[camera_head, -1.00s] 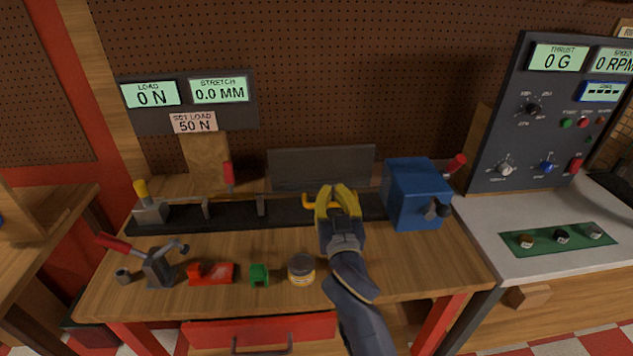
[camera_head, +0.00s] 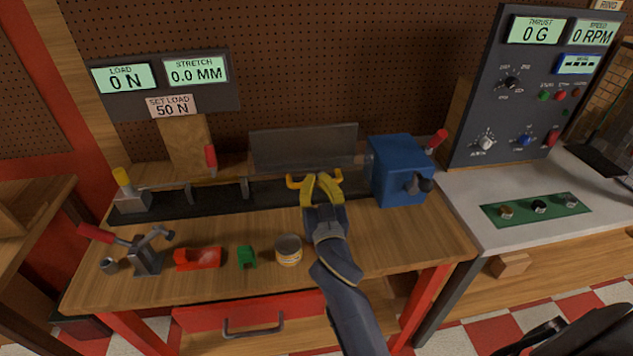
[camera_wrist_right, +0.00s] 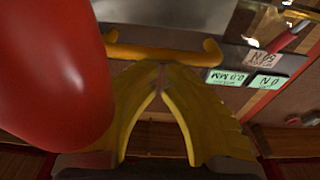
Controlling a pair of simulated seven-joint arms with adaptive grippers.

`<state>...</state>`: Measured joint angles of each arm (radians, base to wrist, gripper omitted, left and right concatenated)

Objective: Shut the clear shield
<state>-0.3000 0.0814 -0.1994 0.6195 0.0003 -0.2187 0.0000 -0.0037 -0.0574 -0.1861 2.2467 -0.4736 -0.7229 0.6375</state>
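The clear shield (camera_head: 285,148) shows as a grey see-through panel standing tilted over the dark bed, left of the blue box. Its yellow handle (camera_head: 293,182) lies along the lower front edge. My right gripper (camera_head: 320,179), with yellow fingers, is at the handle, which shows on both sides of it. In the right wrist view the fingertips (camera_wrist_right: 161,66) meet at the near side of the handle bar (camera_wrist_right: 150,52); the bar does not look enclosed between them. Whether they touch it is unclear. My left gripper is not in view.
The blue box (camera_head: 400,170) with a red lever stands right of the shield. A jar (camera_head: 288,250), a green part (camera_head: 246,257), a red part (camera_head: 198,258) and a lever clamp (camera_head: 146,258) stand in front. A large red rounded thing (camera_wrist_right: 50,80) is close to the wrist camera.

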